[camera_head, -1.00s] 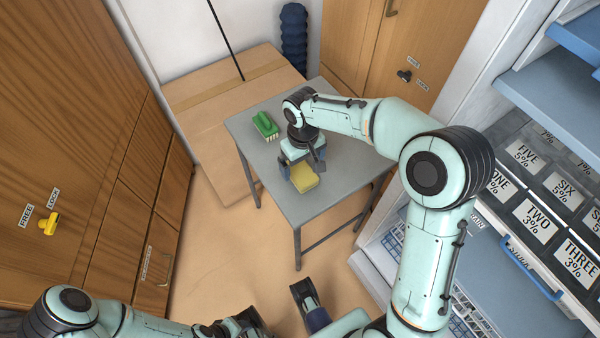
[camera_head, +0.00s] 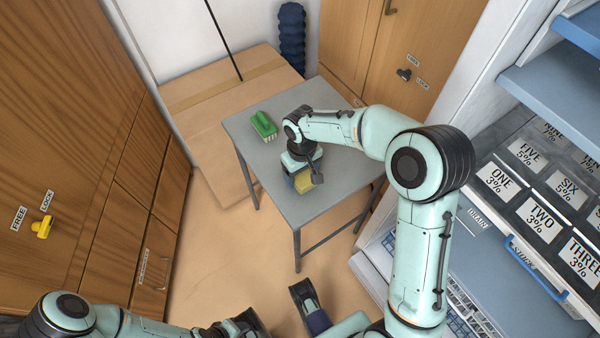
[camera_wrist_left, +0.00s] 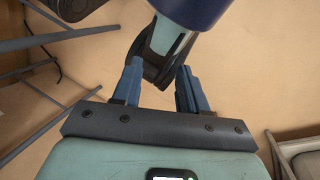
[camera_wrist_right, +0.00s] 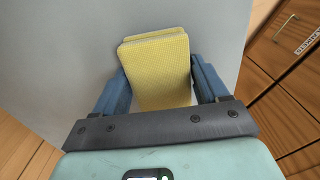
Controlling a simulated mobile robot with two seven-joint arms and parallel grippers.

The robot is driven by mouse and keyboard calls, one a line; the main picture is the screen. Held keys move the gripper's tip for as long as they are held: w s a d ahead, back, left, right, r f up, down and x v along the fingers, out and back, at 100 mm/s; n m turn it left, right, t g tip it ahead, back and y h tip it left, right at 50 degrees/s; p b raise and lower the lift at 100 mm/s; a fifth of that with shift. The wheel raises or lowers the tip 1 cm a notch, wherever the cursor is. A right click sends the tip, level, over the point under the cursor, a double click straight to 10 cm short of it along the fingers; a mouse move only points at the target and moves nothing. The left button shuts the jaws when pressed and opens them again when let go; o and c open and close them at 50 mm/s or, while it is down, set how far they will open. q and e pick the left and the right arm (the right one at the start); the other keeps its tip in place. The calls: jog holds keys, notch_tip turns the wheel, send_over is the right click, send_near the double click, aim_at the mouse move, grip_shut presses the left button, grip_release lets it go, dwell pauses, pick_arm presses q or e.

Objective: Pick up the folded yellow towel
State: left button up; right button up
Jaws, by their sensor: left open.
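The folded yellow towel (camera_head: 304,182) lies on the grey table, partly hidden by my right gripper (camera_head: 304,174). In the right wrist view the towel (camera_wrist_right: 158,75) sits between the two blue fingers of my right gripper (camera_wrist_right: 160,85). One finger is close along each side of it. I cannot tell whether they press on it. My left gripper (camera_wrist_left: 160,88) is open, away from the table and low in the head view.
A large cardboard box (camera_head: 205,120) is behind the table. Wooden cabinets (camera_head: 80,130) stand at left, and a shelf with labelled drawers (camera_head: 540,215) at right.

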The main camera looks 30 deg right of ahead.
pick_arm(q)
jog(key=shift+g, duration=0.3)
jog(key=r+p, duration=0.1)
jog(key=s+r+p, duration=0.1)
jog(key=r+p, duration=0.1)
jog(key=p, duration=0.1)
jog(key=shift+s+d+r, duration=0.1)
jog(key=shift+s+r, duration=0.2)
jog(key=shift+s, duration=0.1)
pick_arm(e)
notch_tip(320, 180, up, 20)
